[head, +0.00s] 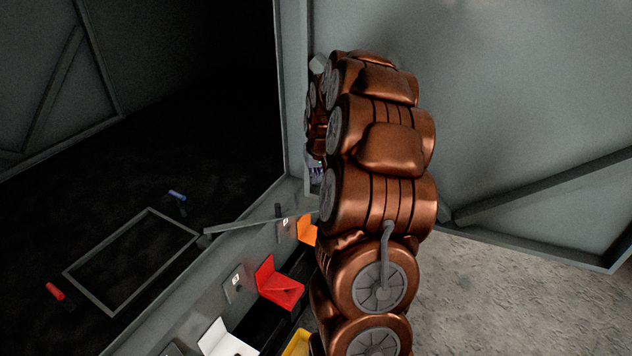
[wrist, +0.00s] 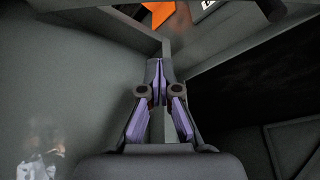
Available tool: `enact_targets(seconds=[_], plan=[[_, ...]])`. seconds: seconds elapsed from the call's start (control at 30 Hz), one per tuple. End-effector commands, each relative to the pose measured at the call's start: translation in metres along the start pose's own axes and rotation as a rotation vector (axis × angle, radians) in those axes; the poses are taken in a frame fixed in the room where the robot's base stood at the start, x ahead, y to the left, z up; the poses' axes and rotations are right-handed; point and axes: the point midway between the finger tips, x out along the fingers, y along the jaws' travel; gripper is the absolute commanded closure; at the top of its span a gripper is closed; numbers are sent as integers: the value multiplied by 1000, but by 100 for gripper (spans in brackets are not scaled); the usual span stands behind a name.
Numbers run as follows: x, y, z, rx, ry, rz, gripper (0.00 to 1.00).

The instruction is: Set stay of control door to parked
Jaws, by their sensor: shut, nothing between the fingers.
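The stay looks like a thin grey bar (head: 245,223) in the head view. It crosses the lower edge of the dark opening, and its right end runs behind my arm. A large grey panel (head: 520,110), which looks like the control door, stands at the right with a diagonal brace. My gripper (wrist: 159,82) shows in the wrist view with its purple-padded fingers together and nothing between them. Its tips are near a grey frame corner. In the head view my arm hides most of it, so I cannot tell whether it touches the stay or door.
Red (head: 280,284), white (head: 226,340), yellow (head: 298,344) and orange (head: 307,230) pieces line the sill. A rectangular frame (head: 88,294), a red cylinder (head: 55,291) and a blue one (head: 177,196) lie on the dark floor inside. Concrete floor (head: 520,295) at the right is clear.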

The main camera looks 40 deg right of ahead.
Motion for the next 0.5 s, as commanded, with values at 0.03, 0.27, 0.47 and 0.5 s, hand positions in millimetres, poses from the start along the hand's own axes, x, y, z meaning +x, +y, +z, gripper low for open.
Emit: enact_targets(seconds=[0.03, 0.27, 0.47, 0.5], plan=[[8, 0, 1, 0, -5, -1, 100], [42, 0, 1, 0, -3, 0, 100], [66, 0, 1, 0, -3, 0, 100], [70, 0, 1, 0, -3, 0, 100]])
